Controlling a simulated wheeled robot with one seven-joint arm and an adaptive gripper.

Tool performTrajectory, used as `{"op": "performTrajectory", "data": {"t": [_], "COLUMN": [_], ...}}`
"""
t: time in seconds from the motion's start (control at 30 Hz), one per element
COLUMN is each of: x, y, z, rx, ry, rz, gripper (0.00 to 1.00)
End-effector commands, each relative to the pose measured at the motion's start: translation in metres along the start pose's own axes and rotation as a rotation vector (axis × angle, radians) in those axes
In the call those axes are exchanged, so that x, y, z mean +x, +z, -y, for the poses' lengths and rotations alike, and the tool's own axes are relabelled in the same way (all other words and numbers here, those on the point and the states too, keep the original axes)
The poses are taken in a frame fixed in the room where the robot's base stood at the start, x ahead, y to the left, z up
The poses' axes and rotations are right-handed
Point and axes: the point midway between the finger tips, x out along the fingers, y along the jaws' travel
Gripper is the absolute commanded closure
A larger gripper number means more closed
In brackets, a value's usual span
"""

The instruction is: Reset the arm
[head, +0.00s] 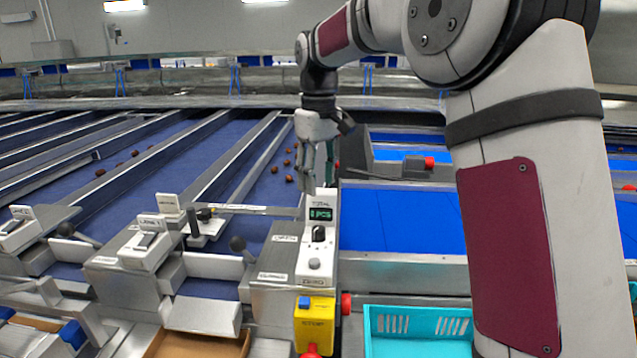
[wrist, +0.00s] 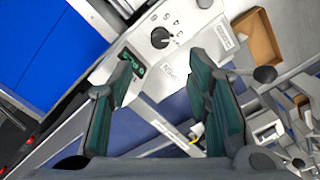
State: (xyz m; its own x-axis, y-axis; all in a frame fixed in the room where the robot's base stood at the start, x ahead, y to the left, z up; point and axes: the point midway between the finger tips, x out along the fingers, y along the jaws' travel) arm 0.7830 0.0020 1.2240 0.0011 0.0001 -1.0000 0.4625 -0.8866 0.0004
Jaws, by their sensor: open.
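My arm reaches in from the right in the head view. I cannot tell the exact gap between the fingertips and the box.
A yellow stop box (head: 314,322) with red buttons stands in front. A teal crate (head: 420,312) is at lower right. A blue conveyor belt (head: 400,218) lies right of the counter box. Sloping lanes with metal dividers, levers and several brown dates (head: 289,164) are on the left.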

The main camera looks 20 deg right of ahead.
Motion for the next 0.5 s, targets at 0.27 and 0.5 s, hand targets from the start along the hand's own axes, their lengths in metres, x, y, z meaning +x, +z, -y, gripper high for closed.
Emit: {"op": "performTrajectory", "data": {"t": [0.27,0.5], "x": [-0.006,-0.036], "y": [0.005,0.054], "z": [0.004,0.032], "rx": [0.007,0.080], "ry": [0.008,0.060], "rz": [-0.008,-0.070], "gripper": [0.55,0.55]}}
